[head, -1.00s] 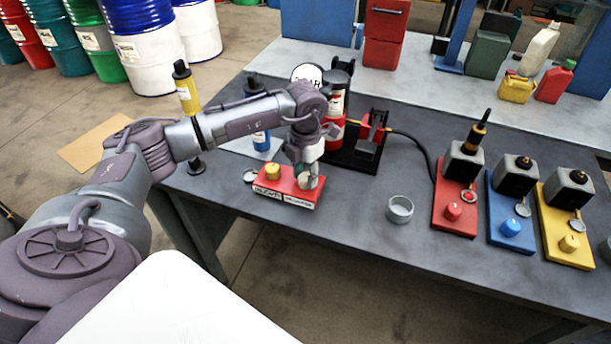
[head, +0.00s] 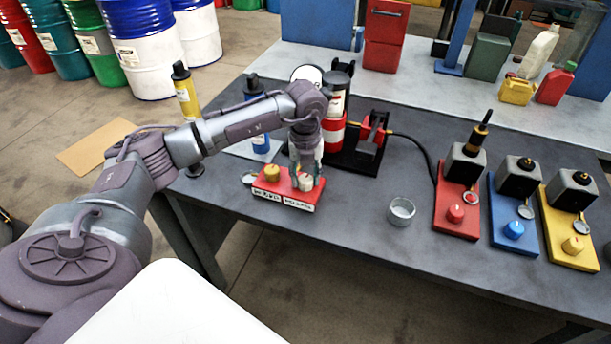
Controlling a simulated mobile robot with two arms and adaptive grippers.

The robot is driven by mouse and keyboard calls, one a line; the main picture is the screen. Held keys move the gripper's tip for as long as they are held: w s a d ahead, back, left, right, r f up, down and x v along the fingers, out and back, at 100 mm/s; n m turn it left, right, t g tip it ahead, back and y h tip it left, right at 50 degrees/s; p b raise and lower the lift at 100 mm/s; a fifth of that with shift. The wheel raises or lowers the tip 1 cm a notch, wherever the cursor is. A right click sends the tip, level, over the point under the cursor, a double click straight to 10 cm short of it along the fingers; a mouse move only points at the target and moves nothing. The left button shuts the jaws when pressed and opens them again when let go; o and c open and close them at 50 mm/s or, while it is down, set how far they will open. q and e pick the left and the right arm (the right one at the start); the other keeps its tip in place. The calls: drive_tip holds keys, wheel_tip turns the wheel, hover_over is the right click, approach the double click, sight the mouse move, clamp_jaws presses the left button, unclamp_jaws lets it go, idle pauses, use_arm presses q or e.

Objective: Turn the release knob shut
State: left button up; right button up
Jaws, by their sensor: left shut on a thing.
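A red control block (head: 262,188) stands near the front left edge of the dark table. It has a gold knob (head: 272,172) on its left and a pale release knob (head: 306,184) on its right, above a label that appears to read "RELEASE". My left gripper (head: 306,183) reaches down from above, with its fingers on both sides of the pale knob and shut on it. The fingers partly hide the knob, and I cannot read its exact angle. My right gripper is not in view.
A red-banded cylinder (head: 333,130) on a black stand is just behind the gripper. A small clear cup (head: 401,210) stands to the right. Red (head: 456,228), blue (head: 513,235) and yellow (head: 568,247) plates with knobs are farther right. The table between block and cup is bare.

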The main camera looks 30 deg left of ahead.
sight(306, 178)
use_arm(q)
drive_tip(key=shift+w+r+n, duration=0.1)
drive_tip(key=shift+n, duration=0.6)
drive_tip(key=o, duration=1.1)
drive_tip(key=shift+o, duration=0.2)
wheel_tip(306, 178, up, 12)
